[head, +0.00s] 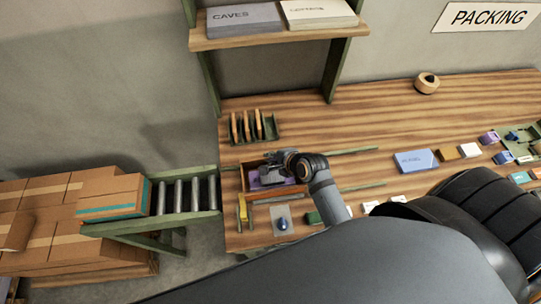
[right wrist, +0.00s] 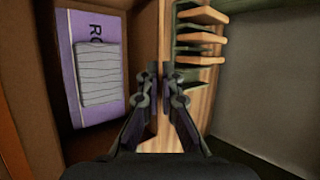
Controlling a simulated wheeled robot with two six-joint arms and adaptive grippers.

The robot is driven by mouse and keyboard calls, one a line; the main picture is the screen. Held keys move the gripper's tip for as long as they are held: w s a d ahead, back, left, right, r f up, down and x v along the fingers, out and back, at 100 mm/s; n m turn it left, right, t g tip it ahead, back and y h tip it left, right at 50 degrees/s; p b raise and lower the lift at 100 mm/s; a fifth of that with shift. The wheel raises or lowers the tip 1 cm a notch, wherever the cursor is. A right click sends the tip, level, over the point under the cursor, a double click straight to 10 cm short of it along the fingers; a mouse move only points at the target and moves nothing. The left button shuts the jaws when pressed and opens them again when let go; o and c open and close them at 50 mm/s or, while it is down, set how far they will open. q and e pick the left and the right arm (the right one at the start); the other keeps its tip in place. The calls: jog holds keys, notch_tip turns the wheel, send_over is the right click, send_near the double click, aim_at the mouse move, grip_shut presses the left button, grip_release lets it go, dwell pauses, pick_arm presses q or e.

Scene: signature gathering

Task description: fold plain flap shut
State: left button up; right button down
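An open brown box (head: 249,187) stands on the wooden bench in the head view. A purple book (right wrist: 72,72) lies inside it, with a pale lined item (right wrist: 101,73) on top in the right wrist view. A plain brown flap or wall (right wrist: 145,50) runs along the box's right side there. My right gripper (right wrist: 164,76) is over that edge, its fingertips close together with a narrow gap; I cannot tell if they touch the cardboard. In the head view the right gripper (head: 284,161) is over the box and hides part of it. My left gripper is not in view.
A green rack with upright wooden pieces (head: 247,126) stands just behind the box. A roller conveyor (head: 186,197) adjoins the bench at left, beside stacked cartons (head: 60,215). A tape roll (head: 426,83) and a blue box (head: 416,160) are farther right.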

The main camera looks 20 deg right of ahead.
dwell(0.3)
jog(key=c, duration=1.6)
grip_release()
jog(key=shift+o, duration=0.2)
jog(key=v, duration=1.2)
jog(key=shift+s+f, duration=0.1)
